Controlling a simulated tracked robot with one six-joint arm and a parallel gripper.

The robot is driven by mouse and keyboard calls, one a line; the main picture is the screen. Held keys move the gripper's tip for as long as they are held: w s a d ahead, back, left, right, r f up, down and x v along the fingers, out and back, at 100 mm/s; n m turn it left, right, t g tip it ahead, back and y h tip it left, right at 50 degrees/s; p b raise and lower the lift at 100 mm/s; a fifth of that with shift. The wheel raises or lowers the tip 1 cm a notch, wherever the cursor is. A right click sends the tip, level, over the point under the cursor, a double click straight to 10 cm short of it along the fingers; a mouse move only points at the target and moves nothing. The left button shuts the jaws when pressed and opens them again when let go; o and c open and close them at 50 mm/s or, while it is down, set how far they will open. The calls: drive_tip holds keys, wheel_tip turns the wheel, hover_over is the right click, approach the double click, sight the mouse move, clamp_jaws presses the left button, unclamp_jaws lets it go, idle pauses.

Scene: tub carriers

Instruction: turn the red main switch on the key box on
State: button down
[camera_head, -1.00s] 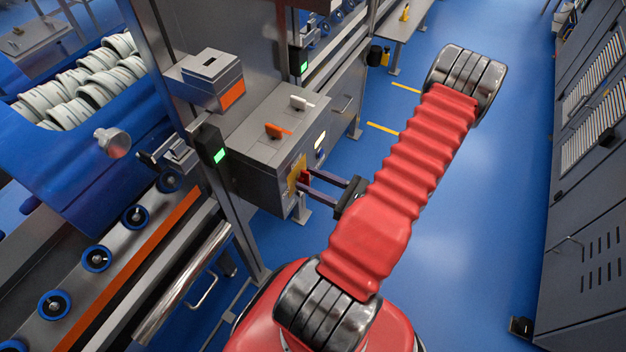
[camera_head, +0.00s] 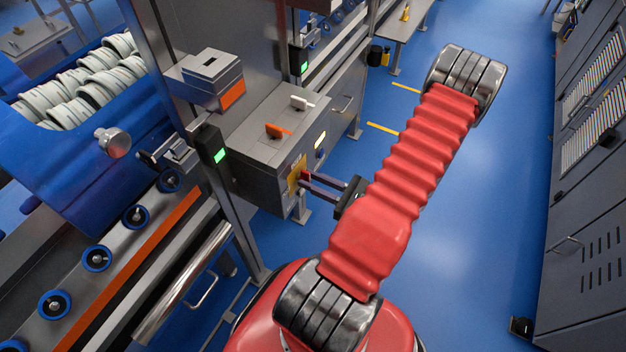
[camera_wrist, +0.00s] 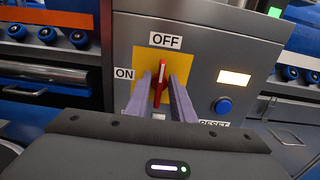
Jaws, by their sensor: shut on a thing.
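The key box (camera_head: 262,153) is a grey cabinet, and its front panel (camera_wrist: 206,62) fills the middle of the wrist view. The red main switch (camera_wrist: 162,74) is a lever with a white line on a yellow plate (camera_wrist: 189,66). It stands nearly upright, its top towards the OFF label (camera_wrist: 165,40); the ON label (camera_wrist: 124,73) is on its left. My gripper (camera_wrist: 162,88) is shut on the lever, one finger on each side. In the head view, my gripper (camera_head: 311,182) reaches the box front from the right, and the switch is mostly hidden.
A blue button (camera_wrist: 223,105) and a lit display (camera_wrist: 234,78) sit right of the switch. An orange-handled key (camera_head: 278,131) and a white-handled one (camera_head: 301,103) stand on the box top. Conveyor rollers (camera_head: 97,257) lie to the left. The blue floor (camera_head: 460,220) on the right is clear.

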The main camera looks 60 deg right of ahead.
drive_tip(key=shift+n, duration=0.3)
drive_tip(key=n, duration=0.4)
drive_tip(key=shift+a, duration=0.15)
drive_tip(key=shift+a+f+n, duration=0.1)
drive_tip(key=shift+f+n, duration=0.05)
drive_tip(key=shift+n, duration=2.05)
drive_tip(key=shift+a+f+n, duration=0.15)
drive_tip(key=shift+f+n, duration=0.05)
drive_tip(key=shift+n, duration=2)
drive_tip(key=shift+a+f+n, duration=0.1)
drive_tip(key=shift+f+n, duration=0.05)
drive_tip(key=shift+n, duration=2.05)
drive_tip(key=c, duration=1.6)
unclamp_jaws()
drive_tip(key=shift+o, duration=0.2)
drive_tip(key=shift+s+d+r, duration=0.1)
drive_tip(key=shift+s+d, duration=0.05)
drive_tip(key=shift+s, duration=0.05)
